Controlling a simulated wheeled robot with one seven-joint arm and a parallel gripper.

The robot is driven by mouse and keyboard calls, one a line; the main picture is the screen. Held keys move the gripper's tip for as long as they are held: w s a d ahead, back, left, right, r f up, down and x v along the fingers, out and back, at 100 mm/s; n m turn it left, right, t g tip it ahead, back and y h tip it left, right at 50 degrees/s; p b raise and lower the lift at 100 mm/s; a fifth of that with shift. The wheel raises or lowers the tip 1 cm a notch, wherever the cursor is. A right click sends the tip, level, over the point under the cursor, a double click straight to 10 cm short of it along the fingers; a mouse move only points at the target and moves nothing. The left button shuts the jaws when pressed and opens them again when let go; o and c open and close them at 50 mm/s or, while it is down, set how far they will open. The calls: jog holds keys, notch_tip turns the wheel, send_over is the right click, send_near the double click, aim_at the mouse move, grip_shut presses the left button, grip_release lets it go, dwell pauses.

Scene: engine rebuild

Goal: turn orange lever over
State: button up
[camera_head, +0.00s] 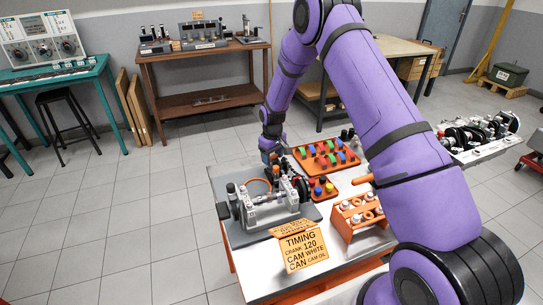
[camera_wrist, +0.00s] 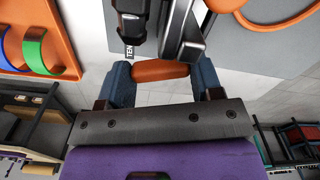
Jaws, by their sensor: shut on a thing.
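The orange lever (camera_wrist: 160,72) lies between my gripper's blue fingers (camera_wrist: 164,84) in the wrist view, and the fingers are shut on it. It sits beside a black and grey mechanism (camera_wrist: 132,22) with a label partly reading "TEN". In the head view my gripper (camera_head: 270,152) is at the far side of the engine assembly (camera_head: 268,212) on the workbench.
An orange tray with coloured rings (camera_head: 326,156) lies behind the assembly. An orange rack (camera_head: 355,219) stands to its right, and a timing sign (camera_head: 301,248) stands in front. An orange loop (camera_wrist: 275,16) lies on the grey plate. My upper arm covers the bench's right side.

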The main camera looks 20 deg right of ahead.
aim_at(273, 157)
jog(key=shift+s+m, duration=0.15)
jog(key=shift+m, duration=0.85)
jog(key=shift+s+m, duration=0.15)
jog(key=shift+m, duration=0.85)
jog(key=o, duration=0.9)
jog(key=shift+r, duration=0.1)
notch_tip(273, 157, up, 11)
jog(key=shift+f, duration=0.2)
